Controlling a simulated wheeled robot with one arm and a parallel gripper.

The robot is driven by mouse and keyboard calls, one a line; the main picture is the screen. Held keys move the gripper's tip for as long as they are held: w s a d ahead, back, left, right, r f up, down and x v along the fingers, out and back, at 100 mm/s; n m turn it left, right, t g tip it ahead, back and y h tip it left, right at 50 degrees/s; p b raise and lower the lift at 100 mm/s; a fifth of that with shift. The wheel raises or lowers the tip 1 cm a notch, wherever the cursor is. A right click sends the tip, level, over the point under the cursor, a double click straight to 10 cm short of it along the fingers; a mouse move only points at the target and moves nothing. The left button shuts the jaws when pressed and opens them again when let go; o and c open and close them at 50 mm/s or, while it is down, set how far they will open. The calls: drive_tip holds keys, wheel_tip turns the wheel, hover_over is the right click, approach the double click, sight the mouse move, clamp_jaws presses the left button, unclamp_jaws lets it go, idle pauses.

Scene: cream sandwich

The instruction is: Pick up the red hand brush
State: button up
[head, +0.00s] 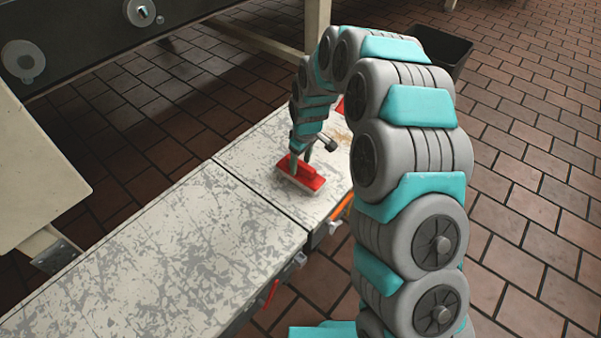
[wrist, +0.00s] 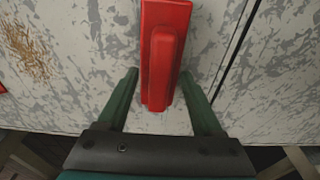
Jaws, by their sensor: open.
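The red hand brush (head: 301,173) lies on the worn white bench top in the head view, its red back up and pale bristles below. In the wrist view the brush (wrist: 164,52) runs lengthwise from the top edge down to between the fingertips. My gripper (head: 302,158) reaches down over the brush. In the wrist view my gripper (wrist: 160,76) is open, with one green finger on each side of the brush's near end. Whether the fingertips are level with the brush's handle I cannot tell.
The scratched white bench (head: 150,255) has a dark seam beside the brush. Brown crumbs (wrist: 27,50) lie left of it in the wrist view. A dark machine (head: 100,40) stands at the upper left, and a black bin (head: 446,50) stands behind my arm.

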drive_tip(key=shift+f, duration=0.35)
clamp_jaws()
idle(0.4)
